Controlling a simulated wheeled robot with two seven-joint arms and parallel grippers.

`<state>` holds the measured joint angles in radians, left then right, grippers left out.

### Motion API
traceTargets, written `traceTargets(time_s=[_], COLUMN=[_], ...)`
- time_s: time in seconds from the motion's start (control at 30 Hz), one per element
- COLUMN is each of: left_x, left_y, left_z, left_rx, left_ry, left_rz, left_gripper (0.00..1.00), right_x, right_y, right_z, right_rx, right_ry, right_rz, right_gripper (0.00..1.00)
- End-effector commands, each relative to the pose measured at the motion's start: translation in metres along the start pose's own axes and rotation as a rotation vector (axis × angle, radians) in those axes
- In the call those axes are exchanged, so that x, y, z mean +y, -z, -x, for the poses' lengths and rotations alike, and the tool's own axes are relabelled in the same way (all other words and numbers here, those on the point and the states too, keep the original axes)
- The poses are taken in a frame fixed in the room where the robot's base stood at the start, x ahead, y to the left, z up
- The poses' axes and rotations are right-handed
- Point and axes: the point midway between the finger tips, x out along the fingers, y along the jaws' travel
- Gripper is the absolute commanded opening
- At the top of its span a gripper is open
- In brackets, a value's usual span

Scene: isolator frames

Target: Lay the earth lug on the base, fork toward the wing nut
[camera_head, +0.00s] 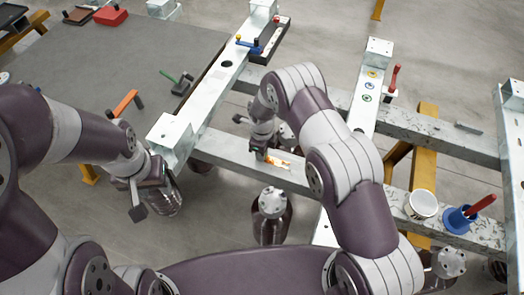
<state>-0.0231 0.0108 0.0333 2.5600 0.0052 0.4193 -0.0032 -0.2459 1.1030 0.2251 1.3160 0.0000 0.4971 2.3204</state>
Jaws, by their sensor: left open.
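I cannot clearly pick out the earth lug, its fork or the wing nut at this size. A small bright orange-and-white patch (279,161) shows on the grey beam beside my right gripper (263,152). It may be part of the base or something lying there; I cannot tell. My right gripper points down at the beam, its fingers small and partly hidden by my arm, so its opening is unclear. My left gripper (139,198) is open, low at the left, in front of the near end of the pale steel rail and apart from it. I see nothing between its fingers.
A blue clamp (249,45) sits on the pale rail (222,76). A red-handled tool (393,80) stands by a plate (370,101) with coloured rings. A white cup (421,204) and a blue holder (460,218) stand on the beam at right. An orange-handled tool (125,102) lies at left.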

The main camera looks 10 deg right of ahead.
Motion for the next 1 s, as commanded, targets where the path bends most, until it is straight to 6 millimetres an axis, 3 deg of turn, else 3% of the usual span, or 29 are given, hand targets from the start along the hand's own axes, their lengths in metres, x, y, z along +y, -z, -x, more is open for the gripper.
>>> traceTargets(time_s=[0.8,1.0], left_x=[0.000,0.000], left_y=[0.007,0.008], left_z=[0.060,0.067], left_rx=[0.000,0.000], left_ry=[0.000,0.000], left_rz=[0.000,0.000], left_gripper=[0.43,0.43], right_x=[0.000,0.000], right_y=[0.000,0.000], right_z=[0.088,0.101], right_rx=[0.000,0.000], right_ry=[0.000,0.000], right_rz=[0.000,0.000], right_gripper=[0.00,0.00])
